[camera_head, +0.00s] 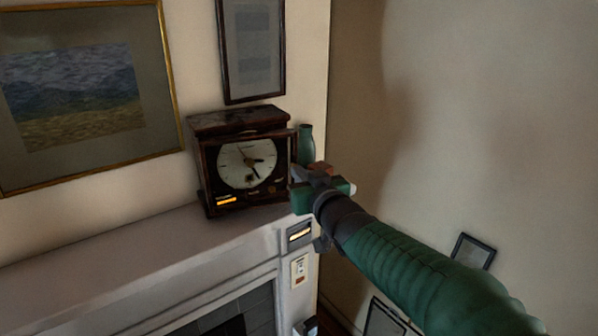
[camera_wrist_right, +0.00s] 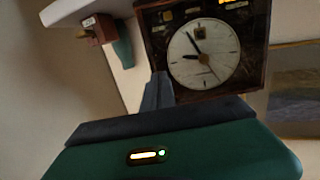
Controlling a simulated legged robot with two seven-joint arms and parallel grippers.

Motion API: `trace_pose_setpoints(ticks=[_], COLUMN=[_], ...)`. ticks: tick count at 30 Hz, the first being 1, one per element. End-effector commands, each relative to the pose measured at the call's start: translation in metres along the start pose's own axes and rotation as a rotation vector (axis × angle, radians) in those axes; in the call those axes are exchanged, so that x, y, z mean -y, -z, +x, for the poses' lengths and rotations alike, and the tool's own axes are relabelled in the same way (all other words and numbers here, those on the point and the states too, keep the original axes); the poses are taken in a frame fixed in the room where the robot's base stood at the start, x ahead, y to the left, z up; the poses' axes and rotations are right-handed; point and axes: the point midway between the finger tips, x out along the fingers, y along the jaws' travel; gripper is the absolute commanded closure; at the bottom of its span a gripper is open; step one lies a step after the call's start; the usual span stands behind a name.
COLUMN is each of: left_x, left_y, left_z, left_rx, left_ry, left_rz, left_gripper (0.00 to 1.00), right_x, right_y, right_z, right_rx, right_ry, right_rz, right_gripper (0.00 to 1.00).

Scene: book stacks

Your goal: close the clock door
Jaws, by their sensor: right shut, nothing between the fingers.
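A dark wooden mantel clock (camera_head: 243,160) with a round cream dial stands on the white mantel shelf in the head view. Its front face lies in one plane with the case, and a dark frame edge shows at its right side; I cannot tell whether the door is fully flush. My right gripper (camera_head: 300,177) is at the right edge of the clock front, shut and empty. In the right wrist view the clock (camera_wrist_right: 204,55) appears upside down, with the shut fingers (camera_wrist_right: 158,88) pointing at its edge. I cannot tell whether they touch it. My left gripper is not in view.
A green vase (camera_head: 306,143) stands just right of the clock, close to my gripper. The mantel shelf (camera_head: 120,240) is clear to the left. Framed pictures (camera_head: 252,50) hang on the wall behind. A fireplace opening lies below.

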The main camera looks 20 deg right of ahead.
Motion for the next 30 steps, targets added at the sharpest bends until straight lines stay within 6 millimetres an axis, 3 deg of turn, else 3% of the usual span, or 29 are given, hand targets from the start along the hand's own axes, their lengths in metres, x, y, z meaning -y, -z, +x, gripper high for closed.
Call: trace_pose_setpoints(ticks=[13,22,30], left_x=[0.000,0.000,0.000], left_y=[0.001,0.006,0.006], left_z=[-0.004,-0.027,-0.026], left_rx=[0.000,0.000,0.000], left_ry=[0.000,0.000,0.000], left_rz=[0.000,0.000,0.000], left_gripper=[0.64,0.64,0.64], right_x=[-0.001,-0.016,-0.016], right_y=[0.001,0.005,0.004], right_z=[0.009,0.051,0.053], right_rx=[0.000,0.002,0.000], right_ry=[-0.001,-0.001,0.001], right_rz=[0.000,-0.001,0.000], right_gripper=[1.00,1.00,1.00])
